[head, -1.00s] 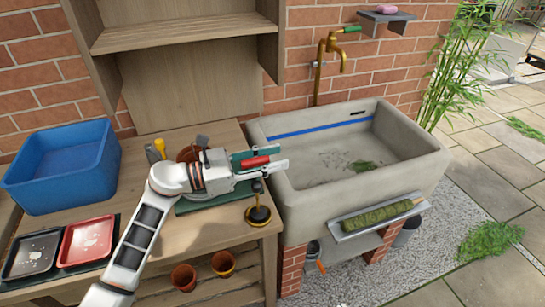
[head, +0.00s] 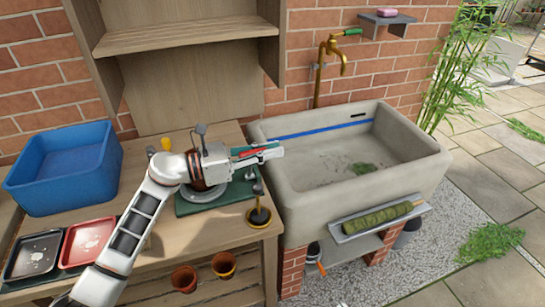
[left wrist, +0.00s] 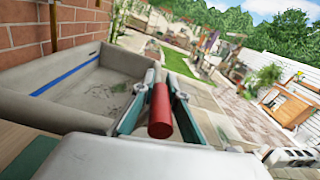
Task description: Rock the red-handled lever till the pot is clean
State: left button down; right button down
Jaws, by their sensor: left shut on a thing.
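The red handle (left wrist: 159,112) of the lever lies between the teal fingers of my left gripper (head: 266,152), which is shut on it. In the head view, only a thin strip of the red handle (head: 255,153) shows between the fingers. A terracotta-brown pot (head: 208,184) is mostly hidden behind my left gripper, above a round grey disc (head: 205,195) on a green base (head: 186,208). I cannot tell how clean the pot is. A grey knob on a rod (head: 200,130) stands above the gripper. My right gripper is not in view.
A stone sink (head: 430,165) with a brass tap (head: 333,55) stands right of the bench. A blue tub (head: 60,185) and red tray (head: 86,240) are at left. A black-and-brass stand (head: 259,216) is at the bench's front right corner. Two small pots are below.

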pick_arm(q)
jog(key=w+a+r+n+b, duration=0.1)
jog(key=w+a+n, duration=0.1)
jog(key=w+n, duration=0.3)
jog(key=shift+w+r, duration=0.35)
jog(key=shift+w, duration=0.5)
jog(key=shift+a, duration=0.1)
jog(key=c, duration=2)
grip_release()
jog(key=shift+o, duration=0.2)
jog(key=shift+s, duration=0.1)
jog(key=v, duration=1.2)
